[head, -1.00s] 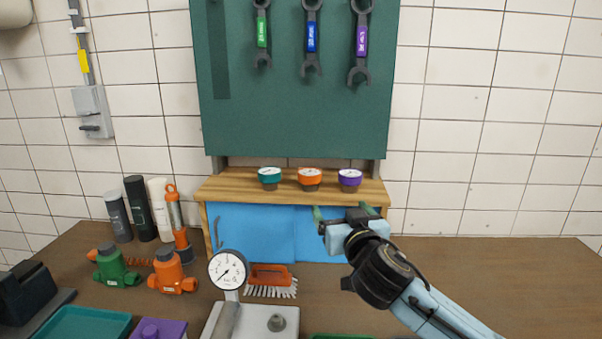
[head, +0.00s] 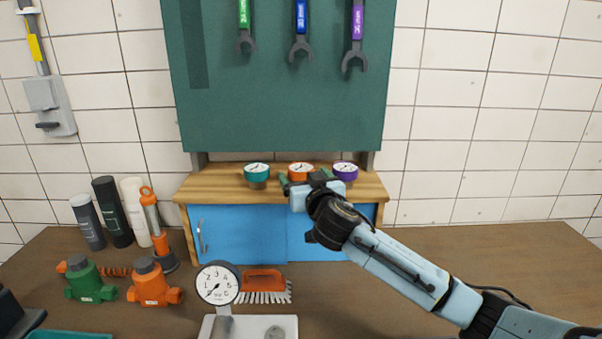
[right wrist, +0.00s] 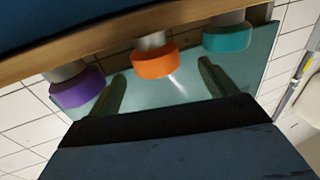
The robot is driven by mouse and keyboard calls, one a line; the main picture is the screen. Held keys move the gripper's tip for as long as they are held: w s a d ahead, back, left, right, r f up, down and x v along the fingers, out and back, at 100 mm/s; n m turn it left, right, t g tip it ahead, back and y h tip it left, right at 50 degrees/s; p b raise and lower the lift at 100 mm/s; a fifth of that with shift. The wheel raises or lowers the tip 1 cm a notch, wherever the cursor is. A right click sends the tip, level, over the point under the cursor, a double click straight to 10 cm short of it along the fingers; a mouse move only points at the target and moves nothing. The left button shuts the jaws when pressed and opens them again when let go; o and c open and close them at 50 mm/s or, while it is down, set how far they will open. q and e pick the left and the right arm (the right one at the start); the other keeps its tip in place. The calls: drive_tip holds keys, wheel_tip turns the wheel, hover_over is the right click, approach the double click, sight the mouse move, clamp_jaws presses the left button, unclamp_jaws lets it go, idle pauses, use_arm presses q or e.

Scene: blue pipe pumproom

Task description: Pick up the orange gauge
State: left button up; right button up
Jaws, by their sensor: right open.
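The orange gauge (head: 301,171) stands on the wooden shelf top between the teal gauge (head: 257,172) and the purple gauge (head: 345,171). Its lower part is hidden behind my right gripper in the head view. My right gripper (head: 301,180) is open and empty in front of it. In the right wrist view, the orange gauge (right wrist: 154,63) shows between and beyond the two green fingertips (right wrist: 160,80), with no contact visible. The purple gauge (right wrist: 78,90) and the teal gauge (right wrist: 227,38) lie to either side, outside the fingers. My left gripper is not in view.
The wooden shelf (head: 225,188) tops a blue cabinet (head: 240,235) on the brown bench. A green tool board (head: 280,100) with several wrenches hangs behind. A dial gauge stand (head: 217,284), brush (head: 263,282), green valve (head: 85,280) and orange valve (head: 151,283) stand in front. The bench at right is mostly clear.

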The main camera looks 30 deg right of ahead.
sight(301, 166)
drive_tip(key=shift+d+p+x, duration=0.1)
drive_tip(key=shift+p+x, duration=0.1)
drive_tip(key=shift+x, duration=1.1)
drive_tip(key=shift+d+p+x, duration=0.15)
drive_tip(key=shift+p+x, duration=0.05)
drive_tip(key=shift+x, duration=1.1)
drive_tip(key=shift+s, duration=0.1)
drive_tip(key=c, duration=1.2)
